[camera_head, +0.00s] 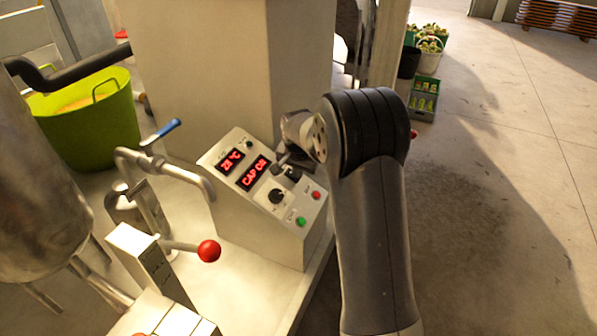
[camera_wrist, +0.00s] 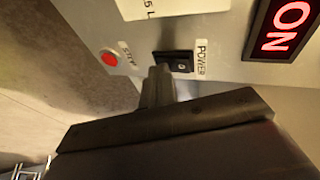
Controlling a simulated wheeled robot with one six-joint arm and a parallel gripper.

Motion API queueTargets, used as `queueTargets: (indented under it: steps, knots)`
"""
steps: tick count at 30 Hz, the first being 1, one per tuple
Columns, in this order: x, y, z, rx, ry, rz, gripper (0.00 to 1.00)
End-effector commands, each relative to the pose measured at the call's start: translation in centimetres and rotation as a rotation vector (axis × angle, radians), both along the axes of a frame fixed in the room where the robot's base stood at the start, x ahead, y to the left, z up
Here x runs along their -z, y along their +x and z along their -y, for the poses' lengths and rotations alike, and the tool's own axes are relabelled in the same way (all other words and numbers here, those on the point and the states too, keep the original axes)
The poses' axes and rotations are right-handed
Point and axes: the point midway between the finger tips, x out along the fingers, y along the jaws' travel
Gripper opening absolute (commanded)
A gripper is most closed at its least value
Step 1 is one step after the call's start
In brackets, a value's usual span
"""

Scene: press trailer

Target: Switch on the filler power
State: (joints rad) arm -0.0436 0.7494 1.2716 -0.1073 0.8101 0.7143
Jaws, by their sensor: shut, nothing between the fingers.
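The filler control box (camera_head: 245,222) stands on the pale bench in the head view, its sloped panel holding two red lit displays (camera_head: 230,160). The black power rocker switch (camera_wrist: 181,62) shows in the wrist view beside a label reading POWER. A light mark shows on its face; its on or off position is not clear. My gripper (camera_wrist: 158,77) is shut and empty, its fingertips at the lower left edge of the switch. I cannot tell whether they touch it. In the head view my gripper (camera_head: 284,164) is over the panel's upper right, partly hidden by my arm.
A red stop button (camera_wrist: 110,57) lies left of the switch in the wrist view. The panel also has a black knob (camera_head: 277,196) and a green button (camera_head: 300,221). A red-balled lever (camera_head: 208,250) and blue-handled tap (camera_head: 163,132) stand left. Open floor lies right.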

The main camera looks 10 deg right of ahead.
Motion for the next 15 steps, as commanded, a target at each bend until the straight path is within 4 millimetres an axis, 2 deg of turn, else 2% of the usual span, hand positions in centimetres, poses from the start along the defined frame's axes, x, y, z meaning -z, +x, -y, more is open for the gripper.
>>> queueTargets:
  steps: [8, 15]
  knots:
    - [0.1, 0.0, 0.0, 0.000, 0.001, -0.002, 0.00]
    - [-0.9, 0.0, 0.0, 0.000, 0.001, -0.001, 0.00]
